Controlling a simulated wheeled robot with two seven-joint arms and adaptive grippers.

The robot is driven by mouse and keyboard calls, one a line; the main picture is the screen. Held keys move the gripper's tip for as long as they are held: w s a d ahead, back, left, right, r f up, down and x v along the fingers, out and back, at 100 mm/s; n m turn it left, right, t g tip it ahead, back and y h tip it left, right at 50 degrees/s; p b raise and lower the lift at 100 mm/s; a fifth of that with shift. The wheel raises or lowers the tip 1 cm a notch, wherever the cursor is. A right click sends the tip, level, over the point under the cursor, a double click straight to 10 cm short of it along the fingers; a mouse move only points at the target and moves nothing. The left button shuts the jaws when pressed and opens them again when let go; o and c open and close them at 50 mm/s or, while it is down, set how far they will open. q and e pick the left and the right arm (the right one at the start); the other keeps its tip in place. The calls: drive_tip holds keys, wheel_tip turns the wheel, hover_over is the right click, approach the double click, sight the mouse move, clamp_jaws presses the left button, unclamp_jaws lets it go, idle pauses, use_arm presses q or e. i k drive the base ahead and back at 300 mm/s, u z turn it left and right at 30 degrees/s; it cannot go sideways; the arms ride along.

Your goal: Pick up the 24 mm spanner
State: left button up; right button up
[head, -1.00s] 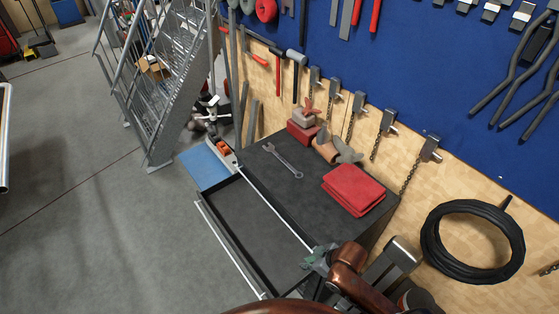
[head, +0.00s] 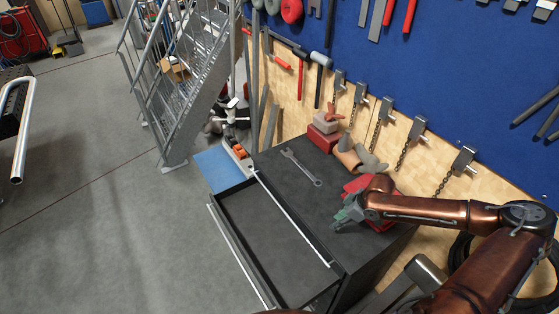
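The spanner (head: 301,167) is a grey metal wrench lying flat on the dark top of the tool cabinet (head: 290,196), in the middle of the head view. Its size marking is too small to read. My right gripper (head: 343,212) is above the cabinet top, to the right of and nearer than the spanner, clear of it. Its green fingers are small and partly overlap each other, so how far they are apart does not show. My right arm covers part of the folded red cloth (head: 381,223). My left gripper is not in view.
An open, empty drawer (head: 229,194) juts out at the cabinet's front. Gloves (head: 371,162) and a red box (head: 322,139) lie at the back of the top, by the wooden wall (head: 425,172). A metal staircase (head: 180,75) stands at the left.

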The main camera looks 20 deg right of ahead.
sight(290, 153)
drive_tip(key=u, duration=0.65)
drive_tip(key=i, duration=1.55)
drive_tip(key=z, duration=0.9)
drive_tip(key=i, duration=0.7)
drive_tip(key=z, duration=0.7)
